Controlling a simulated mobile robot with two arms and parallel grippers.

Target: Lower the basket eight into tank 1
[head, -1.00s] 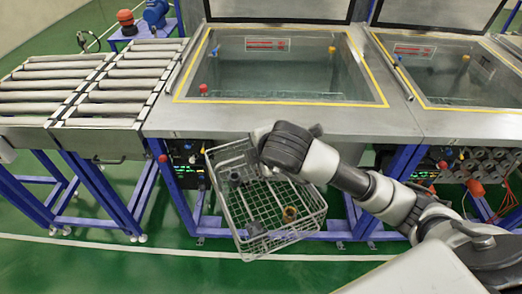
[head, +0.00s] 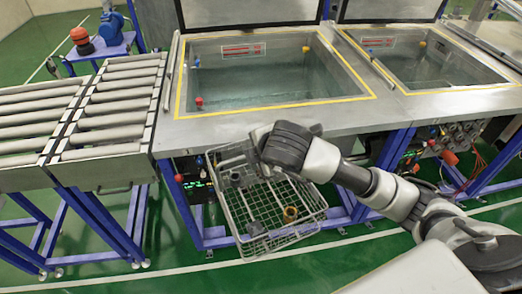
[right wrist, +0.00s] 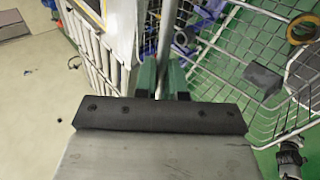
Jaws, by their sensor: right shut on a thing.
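The wire basket (head: 277,213) hangs from my right gripper (head: 262,148), in front of the tanks and below the rim of the left one. It is tilted and holds a few small parts, one of them a yellow-brown ring (head: 290,213). In the right wrist view, the fingers (right wrist: 172,82) are shut on a bar of the basket (right wrist: 255,50). The left tank (head: 345,112), apparently tank 1, is open, with a yellow-edged mouth and clear liquid inside. Its lid (head: 250,12) stands raised behind it. My left gripper is not in view.
A second open tank (head: 482,88) stands to the right. A roller conveyor (head: 110,110) adjoins on the left. Blue frame legs (head: 192,215) and a control panel stand close behind the basket. Green floor (head: 120,275) is free in front.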

